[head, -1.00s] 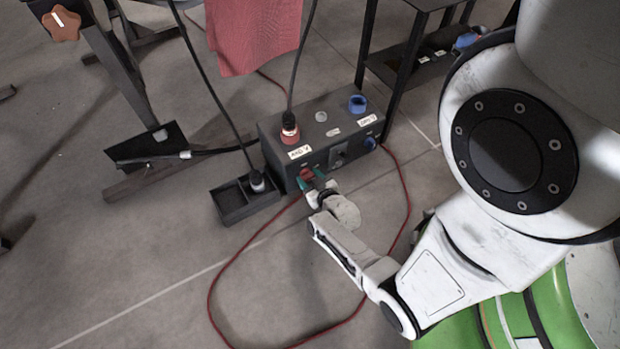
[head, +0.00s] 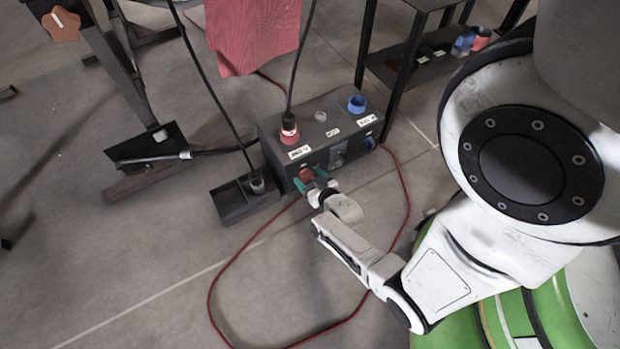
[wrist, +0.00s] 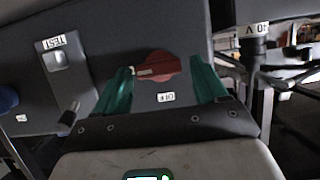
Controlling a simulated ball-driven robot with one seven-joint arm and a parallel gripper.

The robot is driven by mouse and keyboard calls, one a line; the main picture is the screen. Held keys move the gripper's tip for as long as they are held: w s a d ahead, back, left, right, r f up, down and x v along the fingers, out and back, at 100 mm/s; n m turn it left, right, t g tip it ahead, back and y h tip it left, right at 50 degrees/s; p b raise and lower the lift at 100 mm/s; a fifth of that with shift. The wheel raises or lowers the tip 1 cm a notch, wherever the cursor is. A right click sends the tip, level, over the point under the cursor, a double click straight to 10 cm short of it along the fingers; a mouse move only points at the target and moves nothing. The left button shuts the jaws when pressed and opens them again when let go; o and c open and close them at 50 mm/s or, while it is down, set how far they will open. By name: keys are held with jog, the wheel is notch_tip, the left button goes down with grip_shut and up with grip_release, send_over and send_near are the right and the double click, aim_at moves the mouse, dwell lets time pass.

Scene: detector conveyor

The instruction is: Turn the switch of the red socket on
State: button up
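The red switch (head: 306,175) is a round knob with a raised bar on the front of a dark socket box (head: 325,108). In the wrist view the red switch (wrist: 158,66) has its bar lying roughly level, with a pale mark towards the left. A small white label (wrist: 166,97) is beside it; its text is hard to read. My gripper (head: 311,181) is at the box front. In the wrist view my gripper (wrist: 162,78) has its green fingers apart, one on each side of the switch, with a gap visible on both sides. The red socket (head: 289,133) on top has a cable plugged in.
A blue socket (head: 357,104) and a blue switch (head: 370,143) are at the box's right end. A small black tray (head: 236,204) holding a plug stands left of the box. A red cable (head: 210,300) loops over the floor. A black shelf frame (head: 410,60) stands behind.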

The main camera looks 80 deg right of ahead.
jog(key=shift+o, duration=0.2)
jog(key=p+v, duration=0.5)
jog(key=v, duration=0.5)
jog(key=shift+s+a, duration=0.25)
jog(key=shift+r, duration=0.15)
